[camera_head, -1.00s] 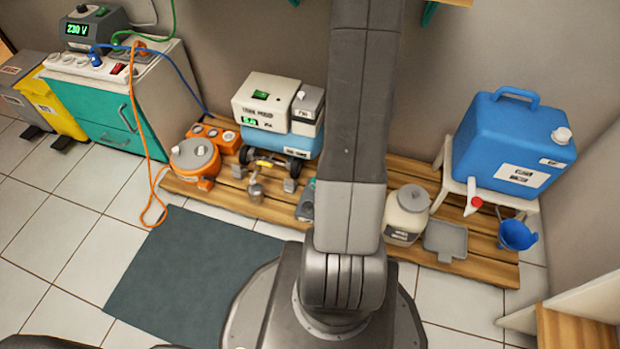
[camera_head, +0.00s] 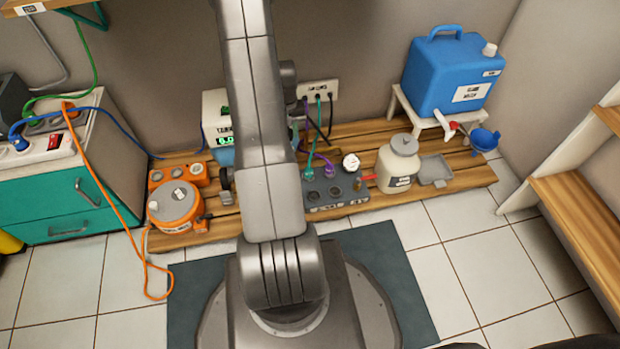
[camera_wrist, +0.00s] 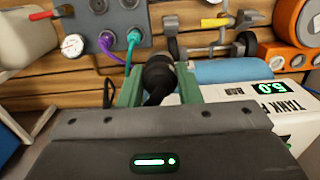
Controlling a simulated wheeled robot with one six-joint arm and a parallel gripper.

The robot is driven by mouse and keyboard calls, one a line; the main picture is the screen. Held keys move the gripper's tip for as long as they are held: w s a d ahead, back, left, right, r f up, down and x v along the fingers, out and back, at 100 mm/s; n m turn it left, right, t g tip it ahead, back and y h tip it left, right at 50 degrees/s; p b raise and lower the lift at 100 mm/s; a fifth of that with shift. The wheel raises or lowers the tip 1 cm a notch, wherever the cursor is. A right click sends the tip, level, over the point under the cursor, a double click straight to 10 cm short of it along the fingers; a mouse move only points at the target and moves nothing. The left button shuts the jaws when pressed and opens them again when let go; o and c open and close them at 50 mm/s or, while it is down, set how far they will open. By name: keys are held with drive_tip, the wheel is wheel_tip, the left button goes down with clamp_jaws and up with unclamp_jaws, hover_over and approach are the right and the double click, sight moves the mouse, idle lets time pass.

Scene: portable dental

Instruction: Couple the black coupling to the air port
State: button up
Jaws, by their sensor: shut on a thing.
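In the wrist view my gripper (camera_wrist: 159,88) has its green fingers closed around a black coupling (camera_wrist: 158,70), which points away from the wrist. A grey port box (camera_wrist: 88,14) lies beyond it, with a purple plug (camera_wrist: 107,40) and a teal plug (camera_wrist: 134,38) seated and a gauge beside them. The coupling appears apart from the box. In the head view the grey box (camera_head: 325,207) sits on the wooden pallet, right of my arm. My gripper is mostly hidden behind my arm there. I cannot tell which opening is the air port.
A wall plate (camera_head: 318,89) has hoses hanging from it to the box area. The white compressor (camera_wrist: 245,108) and its blue tank (camera_wrist: 225,71) are close beside my gripper. A cream jar (camera_head: 397,168) and an orange unit (camera_head: 175,208) flank the box on the pallet (camera_head: 345,133).

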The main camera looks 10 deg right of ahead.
drive_tip(key=shift+s+d+f+b, duration=0.5)
drive_tip(key=shift+s+d+f, duration=0.65)
drive_tip(key=shift+f, duration=2.95)
drive_tip(key=shift+s+d+f+b, duration=0.5)
drive_tip(key=shift+s+d+f, duration=0.65)
drive_tip(key=shift+f, duration=2.9)
drive_tip(key=shift+s+d+f+b, duration=0.65)
drive_tip(key=shift+d+f, duration=0.85)
drive_tip(key=shift+f, duration=2.6)
drive_tip(key=shift+s, duration=0.25)
drive_tip(key=shift+f+b, duration=0.9)
drive_tip(key=shift+f, duration=0.05)
drive_tip(key=o, duration=1.1)
